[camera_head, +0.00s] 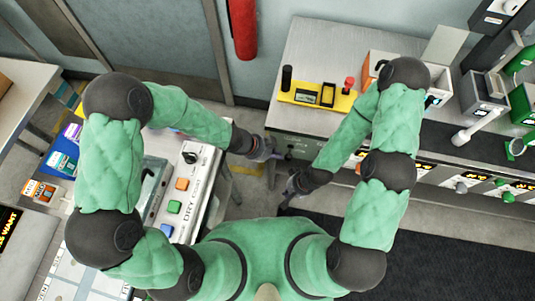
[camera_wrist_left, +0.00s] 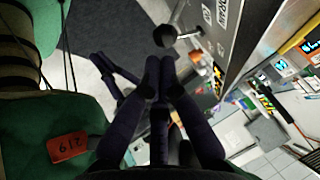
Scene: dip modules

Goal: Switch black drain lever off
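A black round-headed lever (camera_wrist_left: 165,37) on a short metal stem stands out from a grey panel in the left wrist view. It is just beyond my left fingertips (camera_wrist_left: 160,72), apart from them as far as I can see. My left gripper (camera_head: 270,152) is in front of the left end of the cabinet in the head view, its fingertips close together with nothing seen between them. My right gripper (camera_head: 288,190) is lower, over the floor. Its fingers are small and dark there.
The metal cabinet (camera_head: 310,45) has a yellow control box (camera_head: 318,97) on top. Its front carries displays, a grey knob (camera_head: 461,187) and a green knob (camera_head: 508,197). A bench panel with colored buttons (camera_head: 174,207) is at left. A dark mat (camera_head: 450,250) covers the floor.

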